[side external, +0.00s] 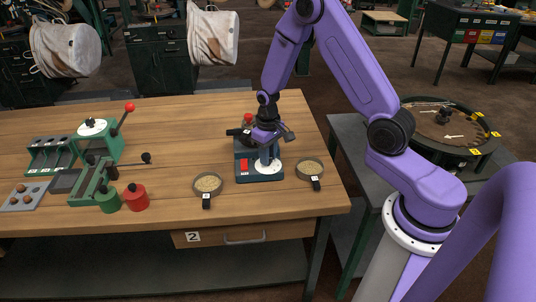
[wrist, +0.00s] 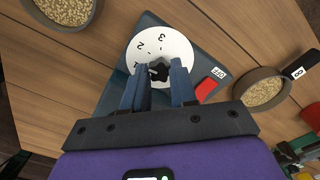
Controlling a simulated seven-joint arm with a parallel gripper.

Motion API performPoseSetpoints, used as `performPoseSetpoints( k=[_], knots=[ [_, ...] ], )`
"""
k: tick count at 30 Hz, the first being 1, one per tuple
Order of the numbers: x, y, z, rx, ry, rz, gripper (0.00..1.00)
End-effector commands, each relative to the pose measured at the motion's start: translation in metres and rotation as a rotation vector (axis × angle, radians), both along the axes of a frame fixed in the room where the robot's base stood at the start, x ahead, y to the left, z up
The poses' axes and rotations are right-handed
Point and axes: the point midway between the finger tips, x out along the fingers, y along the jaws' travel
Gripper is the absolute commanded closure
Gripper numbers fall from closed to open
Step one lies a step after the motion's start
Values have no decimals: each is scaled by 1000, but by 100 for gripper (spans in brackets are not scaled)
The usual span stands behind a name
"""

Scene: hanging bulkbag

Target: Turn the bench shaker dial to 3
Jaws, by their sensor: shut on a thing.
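The bench shaker (side external: 258,175) is a dark blue-grey unit on the wooden bench, with a red switch (wrist: 207,88) beside an OFF label. Its white dial plate (wrist: 178,39) carries the numbers 1, 2 and 3, and also shows in the side view (side external: 274,169). A black knob (wrist: 159,68) stands at the middle of the plate. My gripper (wrist: 162,72) is shut on the knob, with one blue finger on each side. In the side view my gripper (side external: 267,157) reaches down over the shaker. I cannot tell which number the knob points to.
Round pans of grain stand on either side of the shaker, one at left (side external: 208,183) and one at right (side external: 310,168). Green presses (side external: 97,137) and red and green canisters (side external: 135,197) stand at the bench's left.

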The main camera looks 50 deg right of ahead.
Motion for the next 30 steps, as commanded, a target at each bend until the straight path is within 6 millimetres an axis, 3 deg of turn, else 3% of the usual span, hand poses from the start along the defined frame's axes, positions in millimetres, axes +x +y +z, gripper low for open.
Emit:
performPoseSetpoints(
  k=[30],
  knots=[
    [0, 0, 1, 0, 1, -944, 100]
  ],
)
